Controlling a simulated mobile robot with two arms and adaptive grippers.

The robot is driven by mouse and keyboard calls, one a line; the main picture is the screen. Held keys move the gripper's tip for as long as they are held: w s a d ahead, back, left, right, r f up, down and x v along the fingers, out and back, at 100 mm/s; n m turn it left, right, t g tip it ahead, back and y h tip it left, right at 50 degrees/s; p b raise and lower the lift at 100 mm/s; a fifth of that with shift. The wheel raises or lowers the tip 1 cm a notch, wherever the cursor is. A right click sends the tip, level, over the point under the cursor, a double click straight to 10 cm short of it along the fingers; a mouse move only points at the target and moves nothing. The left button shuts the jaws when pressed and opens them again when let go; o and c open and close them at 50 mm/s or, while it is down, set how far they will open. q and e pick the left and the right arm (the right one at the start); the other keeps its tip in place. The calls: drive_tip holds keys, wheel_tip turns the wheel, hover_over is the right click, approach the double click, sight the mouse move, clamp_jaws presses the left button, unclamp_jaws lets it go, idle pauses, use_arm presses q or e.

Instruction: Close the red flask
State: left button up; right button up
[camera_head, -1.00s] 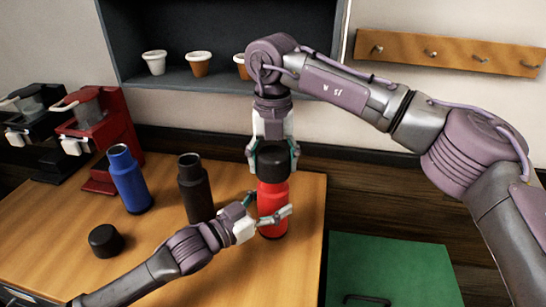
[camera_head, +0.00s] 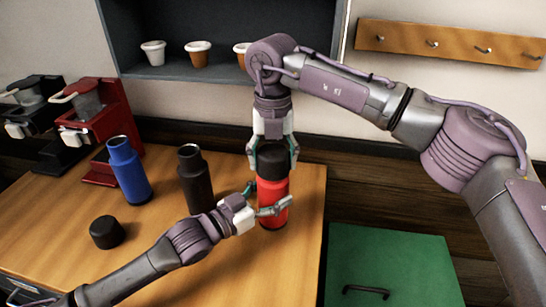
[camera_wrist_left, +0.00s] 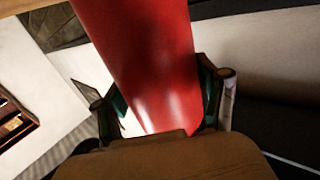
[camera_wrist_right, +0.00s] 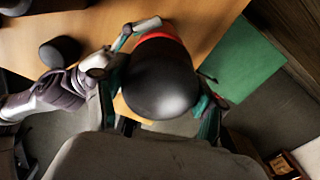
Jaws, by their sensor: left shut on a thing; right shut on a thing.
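The red flask (camera_head: 272,214) stands upright near the right edge of the wooden table. My left gripper (camera_head: 268,208) is shut around its body from the left. In the left wrist view the red flask (camera_wrist_left: 145,60) fills the space between the fingers. A black lid (camera_head: 272,162) sits on top of the red flask. My right gripper (camera_head: 272,150) comes from above and is shut on this lid. In the right wrist view the lid (camera_wrist_right: 160,80) is between the fingers, with a red rim of the flask behind it. The thread between lid and flask is hidden.
An open blue flask (camera_head: 128,172) and an open black flask (camera_head: 195,180) stand left of the red one. A loose black lid (camera_head: 106,232) lies at the front left. Red (camera_head: 98,125) and black (camera_head: 35,120) brewers stand at the back left. A green cabinet (camera_head: 390,265) is at the right.

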drive_tip(key=shift+f, duration=0.55)
drive_tip(key=m, duration=1.7)
drive_tip(key=shift+a+m, duration=0.1)
drive_tip(key=shift+m, duration=1)
drive_tip(key=shift+s+a+m, duration=0.1)
drive_tip(key=shift+a+m, duration=0.15)
drive_tip(key=shift+m, duration=0.75)
drive_tip(key=shift+d+m, duration=0.15)
drive_tip(key=shift+m, duration=0.95)
